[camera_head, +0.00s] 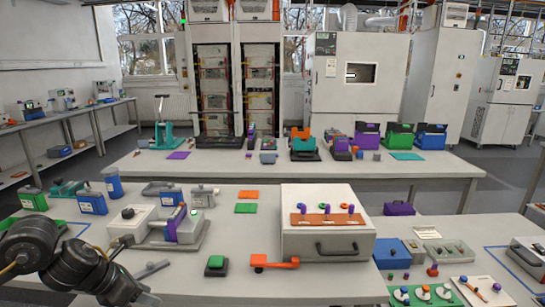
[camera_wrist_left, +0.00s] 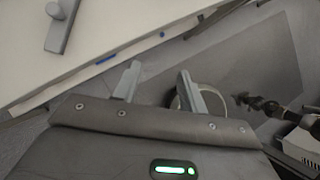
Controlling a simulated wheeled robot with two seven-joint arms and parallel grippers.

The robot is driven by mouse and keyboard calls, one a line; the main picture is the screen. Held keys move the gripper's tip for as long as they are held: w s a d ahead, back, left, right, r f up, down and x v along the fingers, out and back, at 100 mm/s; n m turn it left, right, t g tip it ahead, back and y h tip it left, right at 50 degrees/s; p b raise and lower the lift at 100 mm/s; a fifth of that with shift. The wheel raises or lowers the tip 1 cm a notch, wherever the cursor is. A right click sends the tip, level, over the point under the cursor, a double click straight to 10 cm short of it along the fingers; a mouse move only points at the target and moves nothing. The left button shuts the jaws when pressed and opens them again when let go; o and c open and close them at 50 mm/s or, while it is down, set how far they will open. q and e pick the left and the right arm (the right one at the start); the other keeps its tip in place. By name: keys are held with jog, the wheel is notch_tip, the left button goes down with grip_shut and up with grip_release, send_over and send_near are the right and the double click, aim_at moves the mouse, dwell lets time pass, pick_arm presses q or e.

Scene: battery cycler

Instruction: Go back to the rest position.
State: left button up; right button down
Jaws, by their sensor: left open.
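My left arm comes in at the lower left of the head view, low in front of the near bench (camera_head: 330,280). Its gripper end is near the bottom edge, and the fingers are hard to make out there. In the left wrist view my left gripper (camera_wrist_left: 159,78) shows two grey fingers spread apart with nothing between them. The fingers point past the edge of a pale tabletop (camera_wrist_left: 130,30), over grey floor. A grey bar-shaped part (camera_wrist_left: 62,22) lies on that tabletop. My right gripper is in neither view.
A white case (camera_head: 328,245) and an orange tool (camera_head: 273,262) are farther right. Blue containers (camera_head: 92,203) stand behind the arm.

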pick_arm(q)
jog(key=s+d+f+n+t+h, duration=0.1)
jog(key=d+f+n+t+h, duration=0.15)
jog(key=d+n, duration=0.5)
jog(key=s+d+f+n+t+h, duration=0.1)
jog(key=d+f+n+t, duration=0.2)
jog(key=d, duration=0.8)
jog(key=s+a+f+n+g+y, duration=0.25)
jog(key=s+a+f+n, duration=0.2)
jog(key=s+n, duration=0.45)
jog(key=s+a+f+n+g+y, duration=0.25)
jog(key=s+f+n, duration=0.45)
jog(key=n, duration=0.4)
jog(key=s+a+f+n+g+y, duration=0.25)
jog(key=s+a+f+n, duration=0.2)
jog(key=s+n, duration=0.55)
notch_tip(320, 180, down, 26)
jog(key=f, duration=0.1)
jog(key=s+a+f+g, duration=0.1)
jog(key=s+a+f, duration=0.1)
jog(key=s+f, duration=1.2)
jog(key=s, duration=0.2)
jog(key=shift+s+a+g+y, duration=0.3)
jog(key=shift+a+g+y, duration=0.1)
